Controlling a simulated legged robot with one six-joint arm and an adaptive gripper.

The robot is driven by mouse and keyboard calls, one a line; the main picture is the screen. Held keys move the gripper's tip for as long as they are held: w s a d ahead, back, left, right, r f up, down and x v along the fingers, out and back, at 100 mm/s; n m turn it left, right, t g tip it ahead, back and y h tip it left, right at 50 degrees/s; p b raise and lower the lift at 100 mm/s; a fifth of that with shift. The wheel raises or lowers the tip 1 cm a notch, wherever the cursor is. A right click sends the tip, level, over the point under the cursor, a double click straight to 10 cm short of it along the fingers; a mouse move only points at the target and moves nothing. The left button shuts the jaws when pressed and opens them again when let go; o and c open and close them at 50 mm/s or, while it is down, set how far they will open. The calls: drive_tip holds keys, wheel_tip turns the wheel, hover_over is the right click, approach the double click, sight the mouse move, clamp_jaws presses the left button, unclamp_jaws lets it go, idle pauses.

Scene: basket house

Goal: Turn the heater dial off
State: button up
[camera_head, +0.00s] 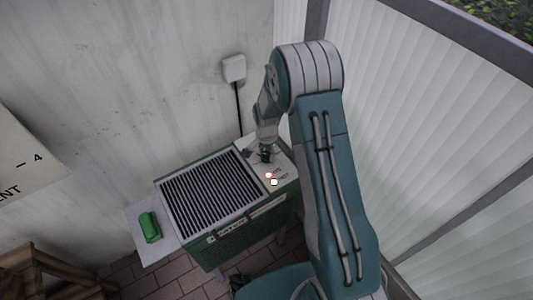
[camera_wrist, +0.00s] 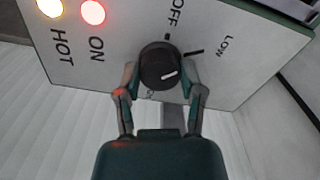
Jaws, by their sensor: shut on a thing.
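The heater (camera_head: 258,209) is a green box with a dark slatted grille on top and a pale control panel at its right end. In the wrist view, the panel (camera_wrist: 240,77) carries a round black dial (camera_wrist: 158,60) with OFF printed above it and LOW to its right. A short white line on the dial lies nearly sideways, away from the OFF mark; I cannot tell its exact setting. My gripper (camera_wrist: 163,80) is shut on the dial, with one finger on each side. My gripper (camera_head: 265,155) hides most of the dial in the head view.
A red ON light (camera_wrist: 93,11) and a yellowish HOT light (camera_wrist: 50,8) glow on the panel. A green object (camera_head: 149,227) lies on a pale side shelf (camera_head: 165,249). A wall socket (camera_head: 234,68) with a black cable is behind the heater. A wooden item (camera_head: 45,270) stands at lower left.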

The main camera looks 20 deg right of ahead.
sight(266, 154)
drive_tip(key=n, duration=0.5)
drive_tip(key=shift+w, duration=0.1)
drive_tip(key=shift+n, duration=2.5)
drive_tip(key=o, duration=1.2)
drive_tip(key=shift+c, duration=0.2)
wheel_tip(266, 154, up, 12)
drive_tip(key=shift+a, duration=0.1)
